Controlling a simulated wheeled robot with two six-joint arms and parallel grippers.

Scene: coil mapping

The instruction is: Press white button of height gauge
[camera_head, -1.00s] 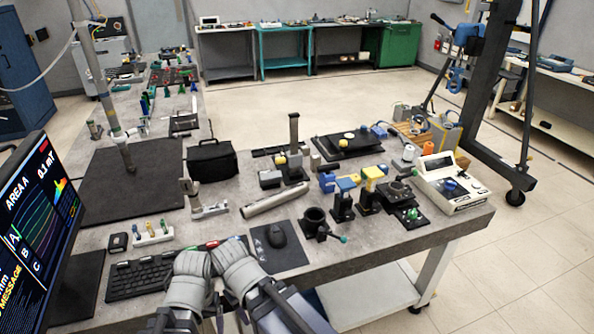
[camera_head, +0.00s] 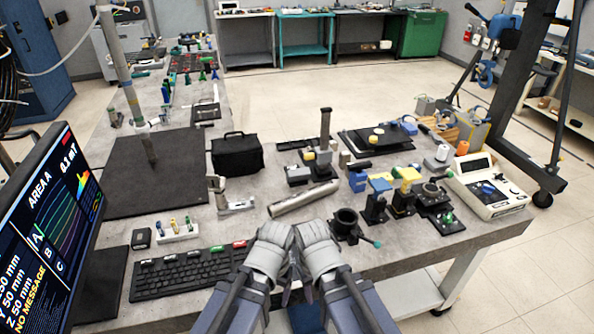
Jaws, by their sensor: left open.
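A dark upright column (camera_head: 325,128) on a low base stands in the middle of the bench and looks like the height gauge. Grey blocks and a pale yellow round part (camera_head: 309,155) are at its foot. No white button can be made out on it at this size. My two arms come in from the bottom edge, with their grey wrists side by side. My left gripper (camera_head: 287,292) is open, small and dark below the wrists, well in front of the column. My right gripper (camera_head: 306,291) is close beside it, and its jaws are unclear.
A steel tube (camera_head: 303,198) and a black cup-shaped fixture (camera_head: 346,221) lie between my wrists and the column. Blue and yellow blocks (camera_head: 379,186) and a white instrument box (camera_head: 486,187) stand to the right. A keyboard (camera_head: 190,270) and monitor (camera_head: 50,220) are at left.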

